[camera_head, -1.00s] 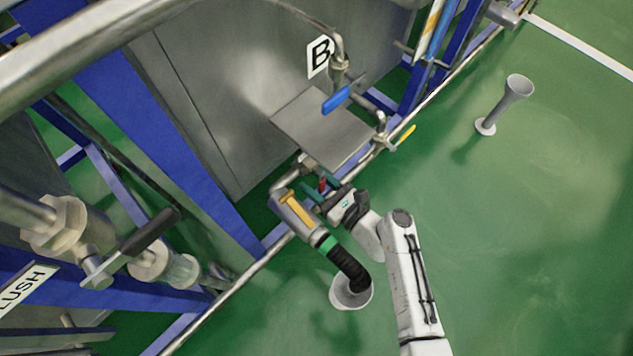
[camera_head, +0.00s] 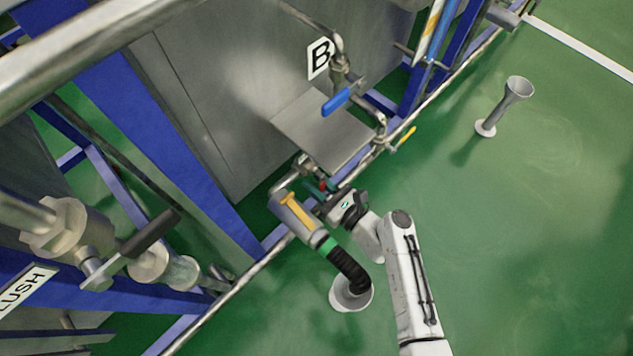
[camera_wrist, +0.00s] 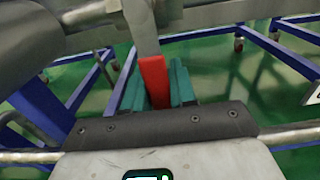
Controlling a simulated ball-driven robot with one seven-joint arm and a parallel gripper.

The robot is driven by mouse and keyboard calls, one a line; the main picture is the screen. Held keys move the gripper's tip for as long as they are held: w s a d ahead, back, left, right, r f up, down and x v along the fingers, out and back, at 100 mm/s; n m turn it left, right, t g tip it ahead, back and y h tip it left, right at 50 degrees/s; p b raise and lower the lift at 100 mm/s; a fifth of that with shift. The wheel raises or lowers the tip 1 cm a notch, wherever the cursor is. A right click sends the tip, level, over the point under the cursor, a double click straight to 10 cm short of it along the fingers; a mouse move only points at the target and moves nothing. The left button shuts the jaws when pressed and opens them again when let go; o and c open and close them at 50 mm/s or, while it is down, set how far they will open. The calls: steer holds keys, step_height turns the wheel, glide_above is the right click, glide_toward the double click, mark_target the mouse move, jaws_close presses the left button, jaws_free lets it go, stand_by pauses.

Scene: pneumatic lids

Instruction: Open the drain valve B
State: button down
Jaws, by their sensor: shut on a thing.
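My gripper (camera_head: 321,188) has teal fingers at the pipework below the flat metal plate. In the wrist view the fingers (camera_wrist: 156,85) stand on both sides of a red lever handle (camera_wrist: 155,80) and are shut on it. The handle's metal shank runs up to a pipe fitting. In the head view only a small bit of the red handle (camera_head: 322,184) shows between the fingers. A white sign "B" (camera_head: 320,57) hangs above a valve with a blue lever (camera_head: 337,102). A yellow lever (camera_head: 297,212) lies on the thick drain pipe beside my gripper.
A black hose (camera_head: 350,268) runs from the drain pipe into a floor funnel (camera_head: 352,296). The metal plate (camera_head: 322,130) lies just above my gripper. Another yellow lever (camera_head: 406,138) sticks out at right. A grey funnel stand (camera_head: 503,105) stands on open green floor.

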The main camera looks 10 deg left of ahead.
steer(key=shift+d, duration=0.1)
steer(key=w+d+r+n+b, duration=0.4)
steer(key=w+r+n+b, duration=0.1)
steer(key=n, duration=1.3)
steer(key=shift+w+r+b, duration=0.15)
steer(key=shift+r+b, duration=0.65)
steer(key=shift+b, duration=0.25)
steer(key=shift+r, duration=0.1)
steer(key=c, duration=1)
jaws_free()
steer(key=p+v, duration=0.2)
steer(key=v, duration=0.9)
steer(key=shift+p, duration=0.4)
